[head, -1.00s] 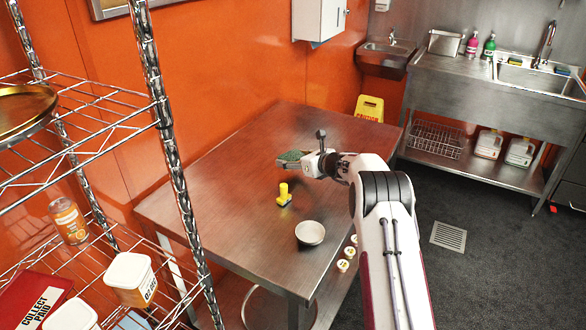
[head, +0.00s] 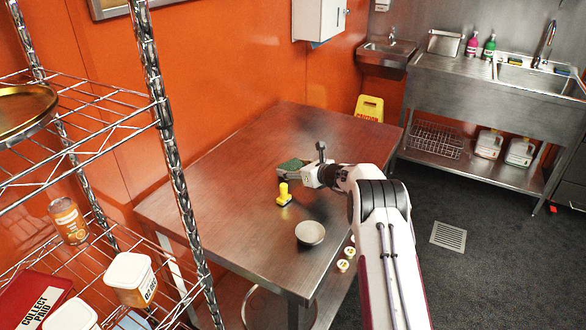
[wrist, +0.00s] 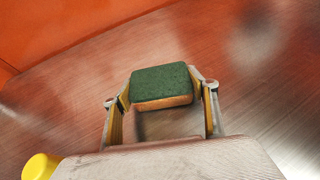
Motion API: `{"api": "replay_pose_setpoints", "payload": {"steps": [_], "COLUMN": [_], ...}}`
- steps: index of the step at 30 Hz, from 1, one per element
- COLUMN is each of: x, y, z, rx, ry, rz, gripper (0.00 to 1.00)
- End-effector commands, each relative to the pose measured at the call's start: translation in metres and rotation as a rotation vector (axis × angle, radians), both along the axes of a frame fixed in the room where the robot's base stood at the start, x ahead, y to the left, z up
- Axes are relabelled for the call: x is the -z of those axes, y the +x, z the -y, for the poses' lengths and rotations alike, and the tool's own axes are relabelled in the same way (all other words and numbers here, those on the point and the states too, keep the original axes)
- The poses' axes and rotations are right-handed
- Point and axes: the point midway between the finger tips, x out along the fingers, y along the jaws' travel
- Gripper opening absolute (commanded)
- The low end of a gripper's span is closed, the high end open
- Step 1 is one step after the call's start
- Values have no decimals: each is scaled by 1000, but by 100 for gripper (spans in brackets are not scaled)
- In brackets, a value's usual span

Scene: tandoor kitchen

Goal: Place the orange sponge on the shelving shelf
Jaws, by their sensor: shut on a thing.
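The sponge (head: 291,164) has a dark green scouring top and an orange body. My gripper (head: 288,170) is shut on it over the far half of the steel table (head: 240,165). In the wrist view the sponge (wrist: 162,84) sits between the two fingertips, its green face up and a strip of orange below. Whether it touches the tabletop or hangs just above it I cannot tell. The wire shelving (head: 165,120) stands at the left of the head view, apart from the gripper.
A yellow stamp-like object (head: 284,195) and a pale bowl (head: 310,233) stand on the table near my arm. The shelving holds a brass tray (head: 22,108), an orange-labelled jar (head: 68,220), a white tub (head: 130,278) and a red box (head: 35,300). The upper shelf has bare wire right of the tray.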

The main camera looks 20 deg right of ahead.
Motion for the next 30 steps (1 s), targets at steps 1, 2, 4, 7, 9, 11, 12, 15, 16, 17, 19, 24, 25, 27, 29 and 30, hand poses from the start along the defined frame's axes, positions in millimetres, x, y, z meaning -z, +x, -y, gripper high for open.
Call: {"api": "replay_pose_setpoints", "payload": {"steps": [1, 2, 4, 7, 9, 11, 12, 15, 16, 17, 19, 24, 25, 27, 29, 30], "x": [1, 2, 2, 2, 2, 2, 2, 1, 1, 1, -1, -3, -4, -6, -7, -8], "y": [0, 0, 0, 0, 0, 0, 0, 0, 0, 0, 0, -4, -5, -8, -12, -14], "z": [0, 0, 0, 0, 0, 0, 0, 0, 0, 0, 0, 2, 3, 4, 6, 7], "rx": [0, 0, 0, 0, 0, 0, 0, 0, 0, 0, 0, 0, 0, 0, 0, 2], "ry": [0, 0, 0, 0, 0, 0, 0, 0, 0, 0, 0, 0, 0, 0, 0, 1], "rz": [0, 0, 0, 0, 0, 0, 0, 0, 0, 0, 0, -1, -1, -1, -2, -2], "gripper": [49, 49, 71, 75, 75, 75, 75, 75, 75, 75, 75, 75, 75, 75, 75, 75]}}
